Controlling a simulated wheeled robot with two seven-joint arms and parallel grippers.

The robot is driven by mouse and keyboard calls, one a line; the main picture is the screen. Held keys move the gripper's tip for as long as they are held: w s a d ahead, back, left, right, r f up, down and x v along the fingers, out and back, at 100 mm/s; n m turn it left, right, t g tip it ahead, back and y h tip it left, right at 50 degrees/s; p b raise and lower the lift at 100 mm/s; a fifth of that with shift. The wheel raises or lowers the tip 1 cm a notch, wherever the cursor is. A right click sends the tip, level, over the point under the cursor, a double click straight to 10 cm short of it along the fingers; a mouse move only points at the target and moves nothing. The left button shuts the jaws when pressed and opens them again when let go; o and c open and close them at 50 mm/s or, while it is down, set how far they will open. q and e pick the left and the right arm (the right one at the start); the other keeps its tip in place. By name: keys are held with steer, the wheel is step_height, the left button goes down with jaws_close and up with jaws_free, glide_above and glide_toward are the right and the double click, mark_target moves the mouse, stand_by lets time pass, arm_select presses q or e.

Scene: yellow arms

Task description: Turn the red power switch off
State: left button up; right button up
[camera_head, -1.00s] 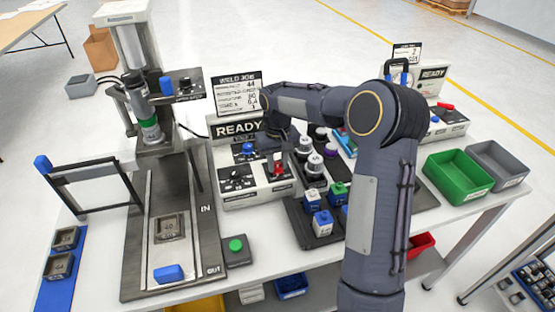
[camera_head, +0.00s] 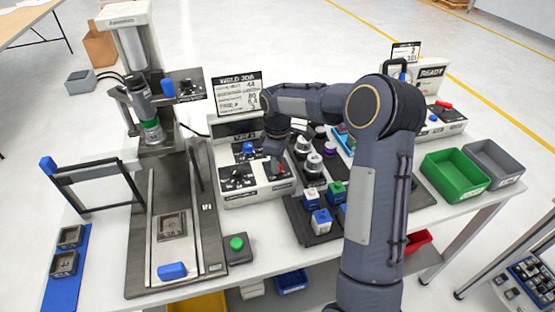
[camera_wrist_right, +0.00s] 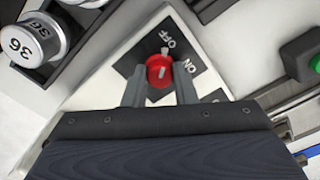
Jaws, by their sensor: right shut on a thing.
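The red power switch (camera_wrist_right: 159,72) is a round red knob on a black plate marked OFF and ON, in the right wrist view. Its narrow end appears to face the OFF mark. My right gripper (camera_wrist_right: 160,88) is shut on it, with one grey finger on each side. In the head view the switch (camera_head: 279,168) shows as a small red patch at the front of the white control box (camera_head: 230,190), partly hidden by my right gripper (camera_head: 276,158). The box's display (camera_head: 236,131) looks dark. My left gripper is not in view.
A tray (camera_head: 298,226) with several knobs and blocks stands just right of the box. A press fixture (camera_head: 140,262) with a green button (camera_head: 237,243) is at the left. A second box (camera_head: 438,128) and green bin (camera_head: 456,177) stand at the right.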

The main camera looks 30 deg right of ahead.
steer(key=shift+n, duration=0.8)
steer(key=o, duration=1)
step_height(320, 180, up, 8)
steer(key=shift+f, duration=0.1)
